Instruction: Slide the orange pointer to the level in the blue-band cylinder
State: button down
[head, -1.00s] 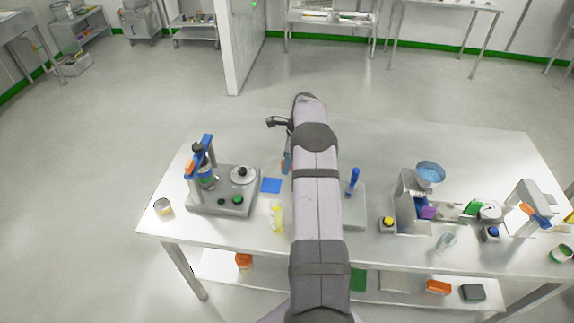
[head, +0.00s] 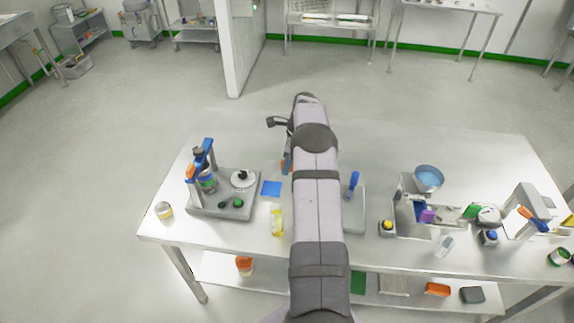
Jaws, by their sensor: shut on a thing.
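My arm runs up the middle of the head view and covers the centre of the table. A dark part at its wrist (head: 278,122) sticks out to the left near its far end. The gripper's jaws are hidden behind the arm. A small orange and blue thing (head: 286,163) shows just left of the arm, partly covered by it. I cannot tell whether this is the orange pointer or part of the blue-band cylinder. No liquid level can be read.
Left on the table (head: 400,140) stand a grey device (head: 222,212) with a blue-topped upright, a blue square (head: 271,188) and a yellow bottle (head: 277,221). Right are a blue-handled tool (head: 354,184), a blue bowl (head: 428,178) and a metal box.

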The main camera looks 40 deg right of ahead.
jog(key=c, duration=1.8)
grip_release()
jog(key=shift+r, duration=0.15)
jog(key=shift+r+p, duration=2.5)
jog(key=shift+r, duration=0.85)
